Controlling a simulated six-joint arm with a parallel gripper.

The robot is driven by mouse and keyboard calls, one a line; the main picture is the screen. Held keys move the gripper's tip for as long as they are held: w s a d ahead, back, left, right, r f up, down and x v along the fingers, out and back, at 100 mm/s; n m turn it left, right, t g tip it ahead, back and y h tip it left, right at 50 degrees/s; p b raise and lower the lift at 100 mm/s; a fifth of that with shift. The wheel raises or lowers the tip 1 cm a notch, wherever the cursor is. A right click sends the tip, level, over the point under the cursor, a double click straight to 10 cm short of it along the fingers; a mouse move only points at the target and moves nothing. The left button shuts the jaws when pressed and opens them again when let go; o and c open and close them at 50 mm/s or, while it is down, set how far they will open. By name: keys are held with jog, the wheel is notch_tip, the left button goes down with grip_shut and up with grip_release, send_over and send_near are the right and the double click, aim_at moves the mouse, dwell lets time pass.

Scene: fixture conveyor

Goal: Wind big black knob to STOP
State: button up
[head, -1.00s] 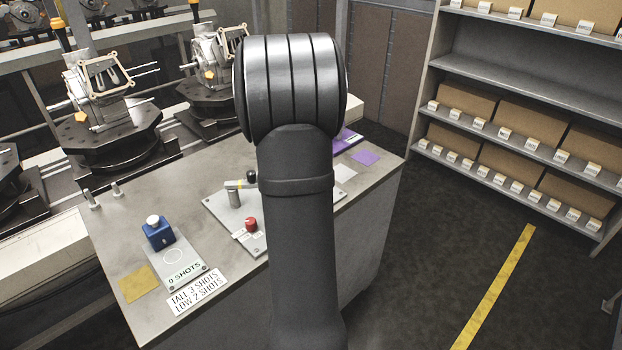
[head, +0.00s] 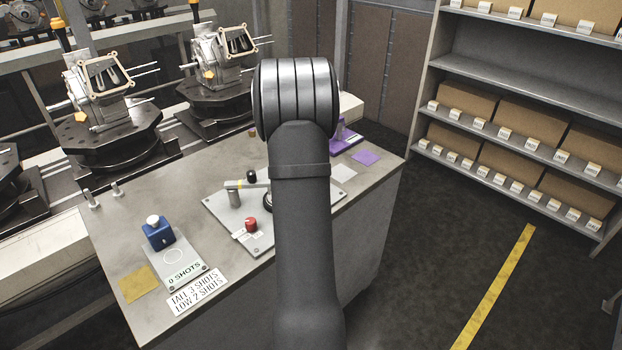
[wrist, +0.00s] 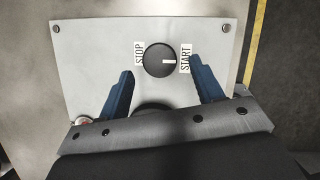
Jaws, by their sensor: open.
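The big black knob (wrist: 159,60) is round and sits on a light grey panel (wrist: 90,45) in the wrist view. My gripper (wrist: 162,66) is open, with one blue finger on each side of the knob's lower part. I cannot tell whether either finger touches it. In the head view my arm hides the gripper and much of the panel (head: 218,205).
A red knob (head: 251,224) and a lever with a black ball (head: 251,176) stand on the panel. A blue box with a white button (head: 158,232) stands on the bench to the left. Purple items (head: 365,157) lie at the right end. Shelves with cartons (head: 510,100) stand beyond.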

jog(key=shift+x, duration=2.25)
jog(key=c, duration=1)
